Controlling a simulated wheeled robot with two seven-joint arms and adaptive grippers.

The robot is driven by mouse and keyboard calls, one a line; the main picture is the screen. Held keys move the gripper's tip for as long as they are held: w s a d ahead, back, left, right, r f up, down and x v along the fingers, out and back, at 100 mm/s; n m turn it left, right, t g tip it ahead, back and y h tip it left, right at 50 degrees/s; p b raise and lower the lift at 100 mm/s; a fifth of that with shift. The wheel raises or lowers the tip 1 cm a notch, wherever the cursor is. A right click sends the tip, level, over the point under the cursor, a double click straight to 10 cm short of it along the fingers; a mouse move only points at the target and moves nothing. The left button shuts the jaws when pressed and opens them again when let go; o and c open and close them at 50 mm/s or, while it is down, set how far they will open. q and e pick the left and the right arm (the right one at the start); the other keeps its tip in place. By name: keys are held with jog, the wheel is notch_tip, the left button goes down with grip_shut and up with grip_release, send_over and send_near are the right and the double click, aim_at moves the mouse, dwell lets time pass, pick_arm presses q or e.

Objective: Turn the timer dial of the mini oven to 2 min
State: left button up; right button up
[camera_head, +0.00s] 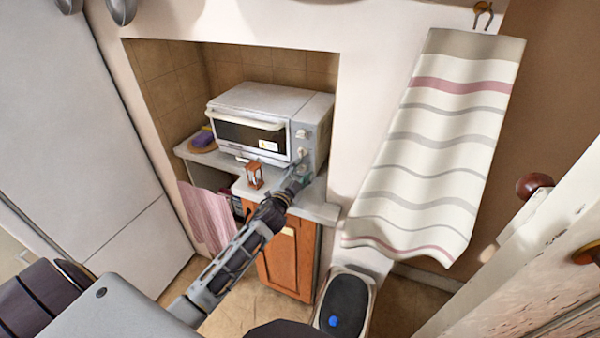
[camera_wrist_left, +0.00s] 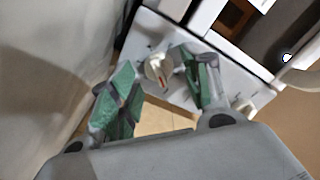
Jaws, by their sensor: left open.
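The white mini oven (camera_head: 250,103) stands in the niche, with its dials in a column on the right of its front. The upper dial (camera_head: 301,133) and the middle dial (camera_head: 301,152) show in the head view; the lower part of the panel is covered by my left gripper (camera_head: 301,171). In the left wrist view, my left gripper (camera_wrist_left: 162,80) is open, its green-padded fingers on either side of a pale dial (camera_wrist_left: 156,70) with a reddish mark. Contact cannot be told. Another knob (camera_wrist_left: 243,106) is right of the fingers. Dial markings are unreadable. My right gripper is not seen.
The oven stands on a pale counter (camera_head: 318,211). A small wooden hourglass (camera_head: 254,175) stands before it, left of my gripper. A purple sponge (camera_head: 201,139) lies at the left. A striped towel (camera_head: 435,145) hangs at the right, and a bin (camera_head: 344,302) stands below.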

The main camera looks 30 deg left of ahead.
pick_arm(q)
jog(key=c, duration=1)
jog(key=shift+o, duration=0.2)
jog(key=shift+m, duration=0.9)
jog(key=o, duration=1)
jog(key=shift+c, duration=0.2)
